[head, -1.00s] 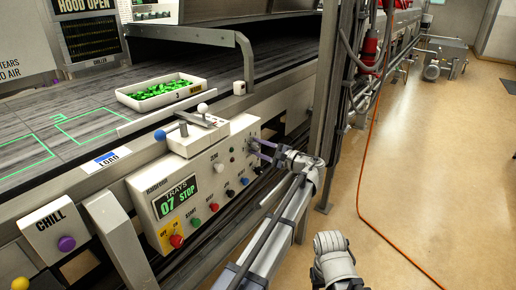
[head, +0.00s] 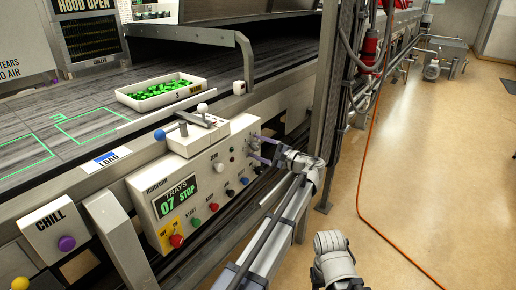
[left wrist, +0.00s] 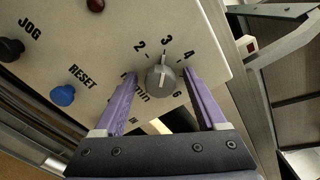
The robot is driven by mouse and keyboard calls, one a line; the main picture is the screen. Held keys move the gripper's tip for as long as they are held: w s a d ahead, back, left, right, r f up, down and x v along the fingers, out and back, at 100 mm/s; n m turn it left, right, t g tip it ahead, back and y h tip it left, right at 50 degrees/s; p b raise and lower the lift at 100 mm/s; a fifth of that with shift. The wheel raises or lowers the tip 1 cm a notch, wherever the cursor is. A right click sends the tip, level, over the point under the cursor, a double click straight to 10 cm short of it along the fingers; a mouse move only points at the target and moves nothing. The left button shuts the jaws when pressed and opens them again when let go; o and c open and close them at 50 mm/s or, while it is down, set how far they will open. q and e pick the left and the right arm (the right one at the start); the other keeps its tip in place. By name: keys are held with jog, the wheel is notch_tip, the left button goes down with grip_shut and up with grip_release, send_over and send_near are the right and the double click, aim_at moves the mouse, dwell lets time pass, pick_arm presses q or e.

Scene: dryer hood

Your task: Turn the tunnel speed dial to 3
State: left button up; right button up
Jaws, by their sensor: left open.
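The tunnel speed dial (left wrist: 160,80) is a round grey knob with a white pointer, on the pale panel. In the left wrist view its pointer lines up with the printed 3. Numbers 2, 4 and 6 also show around it. My left gripper (left wrist: 160,101) is open, with one purple finger on each side of the dial and visible gaps between. In the head view my left gripper (head: 259,151) reaches the right end of the control panel (head: 208,182), where the dial is small and hard to read. My right gripper is not in view.
A blue RESET button (left wrist: 63,95) and a black JOG knob (left wrist: 10,49) lie left of the dial. The panel display (head: 176,195) reads TRAYS 07 STOP. A white tray of green pieces (head: 160,91) sits on the belt. A steel post (head: 323,110) stands right of the panel.

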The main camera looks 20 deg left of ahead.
pick_arm(q)
jog(key=v, duration=0.7)
jog(key=shift+d, duration=0.35)
jog(key=shift+s, duration=0.1)
